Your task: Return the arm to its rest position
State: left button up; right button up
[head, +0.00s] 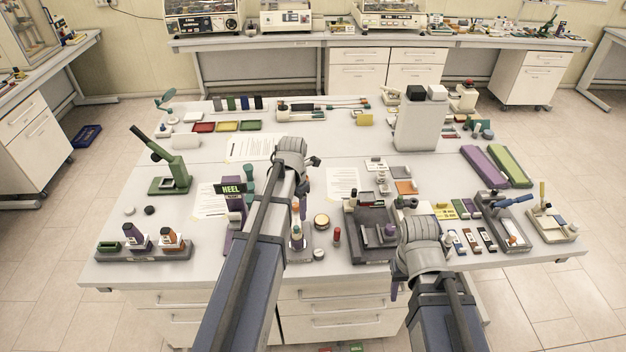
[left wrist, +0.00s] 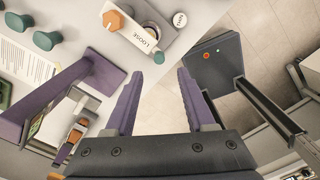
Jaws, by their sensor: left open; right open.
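My left gripper (head: 299,208) hangs over the middle of the table, partly hidden by its own arm in the head view. In the left wrist view its two purple fingers (left wrist: 158,74) are spread wide, with nothing held between them. A purple stand with a HEEL sign (head: 230,189) is left of my left arm in the head view. A strip marked LOOSE (left wrist: 143,34) lies beyond the fingertips in the left wrist view, near an orange knob (left wrist: 112,20). My right gripper (head: 394,286) is low at the table's front edge, open, its fingers mostly hidden by the wrist.
A green press (head: 170,184) stands on the table's left. A grey block fixture (head: 370,240) is between my arms. Purple and green slabs (head: 496,164) lie at the right. Some table surface at the left is bare.

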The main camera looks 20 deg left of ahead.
pick_arm(q)
jog(key=s+d+f+m+b, duration=0.5)
jog(key=d+m, duration=0.2)
jog(key=m, duration=0.5)
jog(key=s+d+f+m+b, duration=0.5)
jog(key=d+m, duration=0.3)
jog(key=m, duration=0.4)
jog(key=s+d+f+m+y+b, duration=0.1)
jog(key=s+d+f+m+b, duration=0.4)
jog(key=m, duration=0.6)
jog(key=s+d, duration=0.1)
jog(key=d, duration=0.1)
jog(key=shift+d+m, duration=0.3)
jog(key=shift+m, duration=0.1)
